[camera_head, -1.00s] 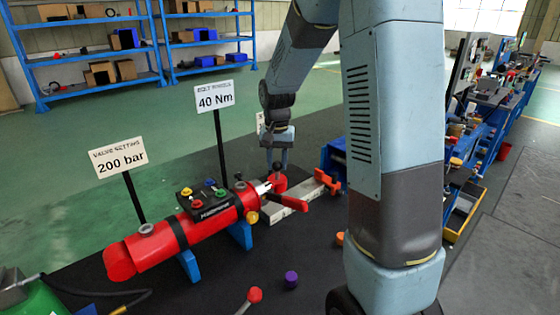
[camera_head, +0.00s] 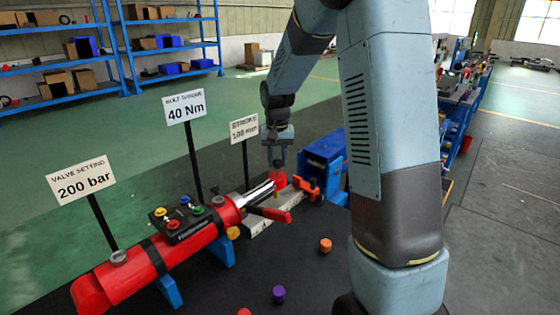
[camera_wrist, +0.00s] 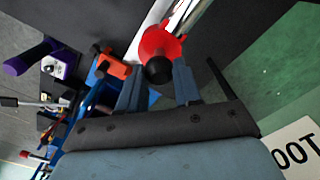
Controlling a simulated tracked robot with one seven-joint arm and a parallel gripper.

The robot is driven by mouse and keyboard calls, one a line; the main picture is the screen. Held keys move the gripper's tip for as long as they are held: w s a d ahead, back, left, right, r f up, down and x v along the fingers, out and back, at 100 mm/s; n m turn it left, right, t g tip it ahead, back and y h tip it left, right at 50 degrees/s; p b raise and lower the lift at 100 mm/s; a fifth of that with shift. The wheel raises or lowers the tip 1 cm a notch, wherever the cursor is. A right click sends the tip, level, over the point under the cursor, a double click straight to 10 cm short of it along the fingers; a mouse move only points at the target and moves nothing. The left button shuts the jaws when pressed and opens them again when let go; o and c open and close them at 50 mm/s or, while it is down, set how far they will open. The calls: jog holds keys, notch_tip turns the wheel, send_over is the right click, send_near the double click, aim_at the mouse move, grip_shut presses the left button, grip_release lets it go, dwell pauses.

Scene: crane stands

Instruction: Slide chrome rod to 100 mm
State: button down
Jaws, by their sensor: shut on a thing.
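The chrome rod (camera_head: 258,193) sticks out of the right end of the red cylinder (camera_head: 190,240). Its outer end carries a red end piece (camera_head: 280,181) with a black knob on top. My gripper (camera_head: 277,160) points down over this end piece and is shut on the knob. In the wrist view the black knob (camera_wrist: 158,71) sits between the fingers of my gripper (camera_wrist: 158,84), with the red end piece (camera_wrist: 157,42) just beyond. The sign reading 100 mm (camera_head: 244,129) stands behind the rod.
A red-handled lever (camera_head: 270,214) lies in front of the rod. An orange clamp (camera_head: 308,188) and a blue block (camera_head: 322,160) stand to the right. Purple (camera_head: 279,294) and orange (camera_head: 325,245) caps lie on the dark mat. Signs for 200 bar (camera_head: 83,180) and 40 Nm (camera_head: 186,106) stand behind the cylinder.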

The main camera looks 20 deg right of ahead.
jog(key=shift+d, duration=0.1)
jog(key=c, duration=0.8)
grip_release()
jog(key=shift+s, duration=0.1)
notch_tip(320, 180, up, 14)
jog(key=shift+f, duration=0.15)
jog(key=s+r+n+t, duration=0.1)
jog(key=s+r+t, duration=0.35)
jog(key=s, duration=1.25)
jog(key=shift+n+t, duration=0.55)
jog(key=shift+n, duration=0.25)
jog(key=s, duration=0.4)
jog(key=s+d, duration=0.1)
jog(key=s, duration=0.4)
jog(key=s+f, duration=0.1)
jog(key=s, duration=0.4)
jog(key=shift+s+d, duration=0.15)
jog(key=shift+d, duration=0.05)
